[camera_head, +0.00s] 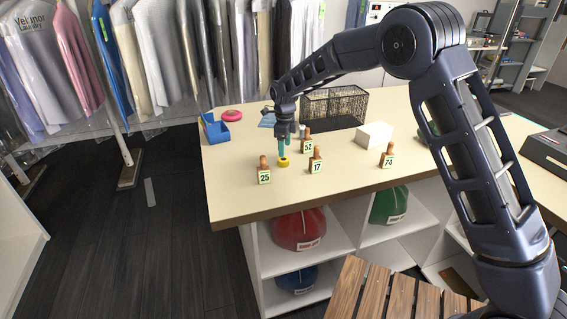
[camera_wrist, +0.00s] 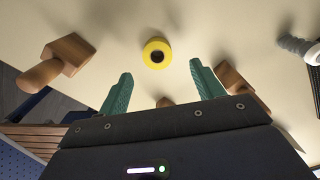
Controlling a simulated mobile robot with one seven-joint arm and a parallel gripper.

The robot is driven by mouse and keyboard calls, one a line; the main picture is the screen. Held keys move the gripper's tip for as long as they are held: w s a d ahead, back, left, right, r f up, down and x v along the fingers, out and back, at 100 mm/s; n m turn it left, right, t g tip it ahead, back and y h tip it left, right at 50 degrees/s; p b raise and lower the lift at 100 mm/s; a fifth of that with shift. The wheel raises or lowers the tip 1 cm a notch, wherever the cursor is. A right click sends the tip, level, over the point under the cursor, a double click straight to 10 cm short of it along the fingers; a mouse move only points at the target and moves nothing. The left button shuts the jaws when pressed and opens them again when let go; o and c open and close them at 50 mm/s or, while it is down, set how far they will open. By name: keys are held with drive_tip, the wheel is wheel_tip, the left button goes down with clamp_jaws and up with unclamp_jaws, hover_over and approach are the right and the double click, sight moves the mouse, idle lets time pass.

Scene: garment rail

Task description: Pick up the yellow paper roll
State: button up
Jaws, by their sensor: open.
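The yellow paper roll (camera_head: 283,162) lies on the counter near its left front part, a small ring with a dark hole. In the wrist view the yellow paper roll (camera_wrist: 157,53) sits at the upper middle, beyond the fingertips. My gripper (camera_head: 284,152) points down above the roll in the head view, and its green fingers seem close over it. In the wrist view my gripper (camera_wrist: 160,78) is open, its two green fingers spread apart with nothing between them. I cannot tell the exact height of the fingertips above the counter.
Wooden-handled number tags 25 (camera_head: 264,172), 17 (camera_head: 316,162), 52 (camera_head: 307,144) and 74 (camera_head: 388,157) stand around the roll. A black mesh basket (camera_head: 340,106), a white box (camera_head: 375,135), a blue tray (camera_head: 215,130) and a pink disc (camera_head: 232,115) are farther off. The counter's front left is clear.

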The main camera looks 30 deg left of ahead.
sight(284, 159)
drive_tip(key=shift+s+f, duration=0.15)
drive_tip(key=shift+f, duration=2.7)
drive_tip(key=c, duration=1.1)
